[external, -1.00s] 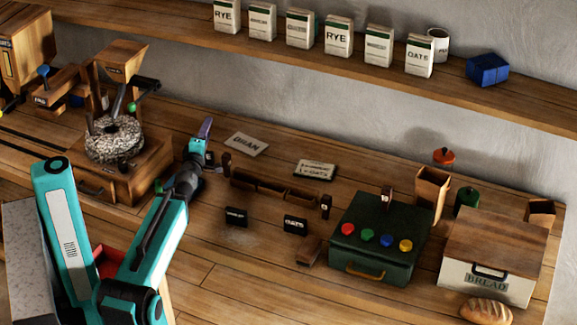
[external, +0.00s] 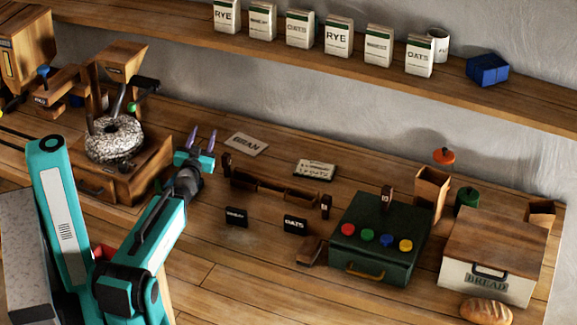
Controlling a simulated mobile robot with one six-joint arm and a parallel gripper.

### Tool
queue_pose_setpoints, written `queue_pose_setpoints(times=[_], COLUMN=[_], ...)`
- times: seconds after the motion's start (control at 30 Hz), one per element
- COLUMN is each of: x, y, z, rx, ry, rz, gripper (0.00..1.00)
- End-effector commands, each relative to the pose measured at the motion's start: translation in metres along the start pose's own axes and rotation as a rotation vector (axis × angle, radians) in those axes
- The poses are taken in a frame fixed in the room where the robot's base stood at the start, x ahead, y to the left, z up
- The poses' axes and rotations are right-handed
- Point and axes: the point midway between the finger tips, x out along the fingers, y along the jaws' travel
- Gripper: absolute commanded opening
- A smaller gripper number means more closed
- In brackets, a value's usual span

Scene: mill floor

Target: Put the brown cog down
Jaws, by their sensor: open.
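My gripper (external: 202,132) is open, with its two purple fingers apart and pointing up in the picture. It is over the bench, just right of the stone mill, with nothing visible between the fingers. I cannot make out a brown cog for certain anywhere. An orange-red knobbed piece (external: 444,156) shows near the wall above a wooden bin. A dark green piece (external: 467,198) stands to the right of that bin.
The stone mill (external: 114,138) stands left of my gripper. Cards (external: 247,144), a low wooden tray (external: 272,187) and black labels (external: 236,217) lie to the right. A green box (external: 372,272) with coloured knobs and a bread box (external: 484,283) stand further right. The front bench is mostly clear.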

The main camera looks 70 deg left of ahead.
Motion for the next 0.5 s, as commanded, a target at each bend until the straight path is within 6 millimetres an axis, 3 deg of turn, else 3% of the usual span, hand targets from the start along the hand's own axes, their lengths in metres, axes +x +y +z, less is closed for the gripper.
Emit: queue_pose_setpoints(times=[0.5], x=[-0.01], y=[0.007], z=[0.011], rx=[0.695], ry=[0.01], rz=[0.031], gripper=[0.41])
